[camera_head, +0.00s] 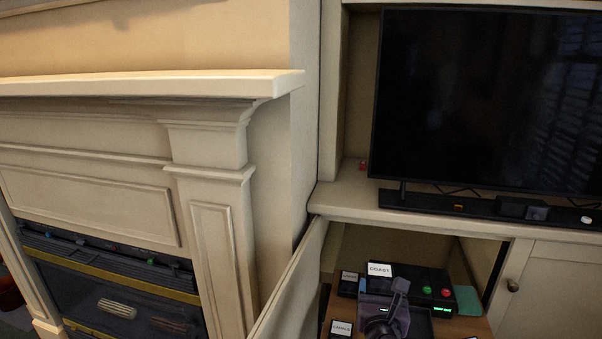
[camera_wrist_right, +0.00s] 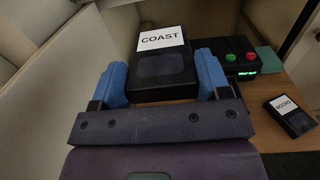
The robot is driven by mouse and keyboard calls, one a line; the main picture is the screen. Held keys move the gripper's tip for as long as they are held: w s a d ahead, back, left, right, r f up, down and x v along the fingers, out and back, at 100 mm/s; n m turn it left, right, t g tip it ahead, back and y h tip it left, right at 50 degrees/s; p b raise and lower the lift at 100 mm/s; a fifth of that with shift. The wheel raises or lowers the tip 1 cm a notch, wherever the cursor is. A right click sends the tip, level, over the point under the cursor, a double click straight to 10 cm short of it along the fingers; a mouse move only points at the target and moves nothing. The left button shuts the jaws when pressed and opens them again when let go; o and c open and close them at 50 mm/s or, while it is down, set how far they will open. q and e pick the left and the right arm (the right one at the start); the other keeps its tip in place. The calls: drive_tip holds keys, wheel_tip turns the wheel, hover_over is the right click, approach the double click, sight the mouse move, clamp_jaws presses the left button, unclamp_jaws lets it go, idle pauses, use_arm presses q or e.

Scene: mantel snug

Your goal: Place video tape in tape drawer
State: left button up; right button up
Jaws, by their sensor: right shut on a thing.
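A black video tape with a white label reading COAST (camera_wrist_right: 165,66) is between the blue fingers of my right gripper (camera_wrist_right: 162,78), which is shut on it. In the head view its label (camera_head: 379,269) shows inside the open cabinet, with my right gripper (camera_head: 384,293) just in front of it. I cannot tell whether the tape touches the surface under it. A wooden surface (camera_head: 466,326) lies below; I cannot tell whether it is the tape drawer. My left gripper is not in view.
A black device (camera_head: 432,283) with red and green buttons and a lit green display stands right of the tape. Other tapes lie around: one labelled MOORS (camera_wrist_right: 291,116), one at front left (camera_head: 341,329). The open cabinet door (camera_head: 290,290) bounds the left; a television (camera_head: 480,90) stands above.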

drive_tip(key=s+r+n+y+p, duration=0.3)
drive_tip(key=s+r+y+p, duration=0.15)
drive_tip(key=s+r, duration=0.85)
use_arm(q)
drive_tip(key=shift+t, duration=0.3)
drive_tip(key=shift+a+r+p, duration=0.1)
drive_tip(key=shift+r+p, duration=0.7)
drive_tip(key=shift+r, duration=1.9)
use_arm(e)
drive_tip(key=s+d+f, duration=0.2)
drive_tip(key=s+f, duration=0.2)
drive_tip(key=s, duration=0.3)
drive_tip(key=shift+s+d, duration=0.15)
